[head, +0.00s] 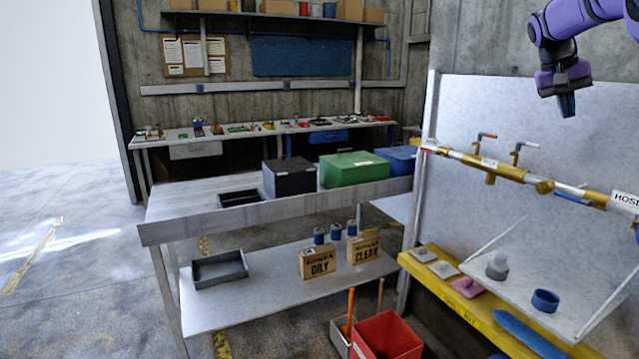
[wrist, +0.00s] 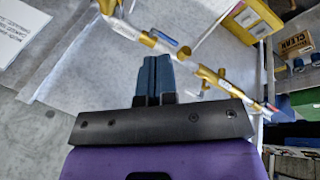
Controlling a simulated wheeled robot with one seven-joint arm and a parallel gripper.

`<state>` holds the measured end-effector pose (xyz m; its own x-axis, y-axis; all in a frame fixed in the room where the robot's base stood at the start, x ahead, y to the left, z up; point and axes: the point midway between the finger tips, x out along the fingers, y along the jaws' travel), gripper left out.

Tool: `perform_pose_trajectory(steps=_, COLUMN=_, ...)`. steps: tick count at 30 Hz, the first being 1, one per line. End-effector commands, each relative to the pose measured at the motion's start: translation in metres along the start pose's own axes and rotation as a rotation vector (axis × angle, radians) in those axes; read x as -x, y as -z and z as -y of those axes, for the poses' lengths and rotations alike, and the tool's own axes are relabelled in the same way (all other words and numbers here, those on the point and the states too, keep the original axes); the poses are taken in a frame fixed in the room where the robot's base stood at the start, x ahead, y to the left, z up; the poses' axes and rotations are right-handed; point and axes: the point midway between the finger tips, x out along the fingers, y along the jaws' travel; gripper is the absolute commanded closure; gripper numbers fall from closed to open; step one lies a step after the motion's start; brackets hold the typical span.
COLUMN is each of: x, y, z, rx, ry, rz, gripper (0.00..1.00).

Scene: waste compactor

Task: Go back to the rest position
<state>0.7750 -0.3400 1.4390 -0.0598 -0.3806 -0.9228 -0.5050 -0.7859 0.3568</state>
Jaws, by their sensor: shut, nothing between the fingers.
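My gripper (head: 567,104) hangs at the upper right of the head view, at the end of my purple arm, pointing down in front of the pale wall panel. Its blue fingers are together and hold nothing. In the wrist view the closed fingers (wrist: 154,80) also show, with the panel and pipe beyond them. My gripper is apart from everything around it.
A yellow pipe (head: 520,174) with valves runs across the panel below my gripper. A tilted white shelf (head: 560,275) and yellow ledge (head: 450,285) stick out lower. A workbench (head: 290,208) with bins stands left. Open floor (head: 60,240) lies far left.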

Motion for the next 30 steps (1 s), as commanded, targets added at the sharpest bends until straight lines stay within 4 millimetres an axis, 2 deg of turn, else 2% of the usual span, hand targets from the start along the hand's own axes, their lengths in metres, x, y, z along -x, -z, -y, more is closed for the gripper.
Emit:
perform_pose_trajectory(steps=1, x=0.007, y=-0.015, z=0.001, rx=0.014, ry=0.03, rz=-0.013, gripper=1.0)
perform_pose_trajectory(steps=7, x=0.024, y=-0.069, z=0.011, rx=0.074, ry=0.134, rz=-0.06, gripper=1.0)
perform_pose_trajectory(steps=16, x=0.038, y=-0.159, z=0.029, rx=0.169, ry=0.27, rz=-0.137, gripper=1.0)
perform_pose_trajectory(steps=23, x=0.04, y=-0.233, z=0.044, rx=0.243, ry=0.357, rz=-0.201, gripper=1.0)
perform_pose_trajectory(steps=30, x=0.028, y=-0.311, z=0.059, rx=0.316, ry=0.429, rz=-0.269, gripper=1.0)
